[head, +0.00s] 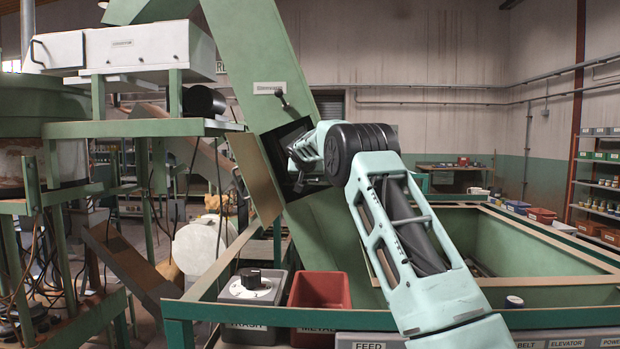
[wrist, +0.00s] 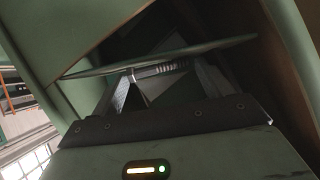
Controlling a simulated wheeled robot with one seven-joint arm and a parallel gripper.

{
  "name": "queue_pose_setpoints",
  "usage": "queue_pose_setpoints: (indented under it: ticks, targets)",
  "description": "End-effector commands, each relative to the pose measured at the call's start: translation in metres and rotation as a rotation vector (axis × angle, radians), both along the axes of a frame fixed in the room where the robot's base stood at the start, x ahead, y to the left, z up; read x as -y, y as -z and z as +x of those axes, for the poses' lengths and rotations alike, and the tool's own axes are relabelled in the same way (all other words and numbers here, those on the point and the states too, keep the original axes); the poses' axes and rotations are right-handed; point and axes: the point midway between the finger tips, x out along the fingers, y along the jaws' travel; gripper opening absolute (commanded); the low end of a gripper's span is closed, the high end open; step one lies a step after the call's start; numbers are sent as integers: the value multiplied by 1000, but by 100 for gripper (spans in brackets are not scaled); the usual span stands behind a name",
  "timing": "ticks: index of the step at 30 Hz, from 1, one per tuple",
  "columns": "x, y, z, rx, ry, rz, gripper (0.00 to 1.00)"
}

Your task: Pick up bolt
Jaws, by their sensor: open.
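My gripper (head: 300,170) reaches into a dark square opening (head: 273,150) in the slanted green elevator chute (head: 262,62). In the wrist view my gripper (wrist: 168,88) shows its two fingers spread apart inside the dim opening. A short grey, ridged piece that looks like the bolt (wrist: 160,69) lies crosswise between the fingers, just below a thin green edge (wrist: 215,46). I cannot tell whether a finger touches it. In the head view the bolt cannot be made out; my wrist and the opening's shadow hide the inside.
Chute walls close in around my gripper. A small lever (head: 282,98) sticks out above the opening. A large green hopper (head: 520,240) lies right.

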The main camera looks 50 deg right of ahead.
Motion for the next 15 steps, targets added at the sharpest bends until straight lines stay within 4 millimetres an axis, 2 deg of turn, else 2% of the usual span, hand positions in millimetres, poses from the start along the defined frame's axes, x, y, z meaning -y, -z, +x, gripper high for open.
queue_pose_setpoints:
  ticks: [6,7,10,15]
  targets:
    - [1,0,0,1,-1,0,78]
    - [0,0,1,1,-1,0,73]
    - [0,0,0,1,-1,0,45]
    - [0,0,0,2,-1,-1,44]
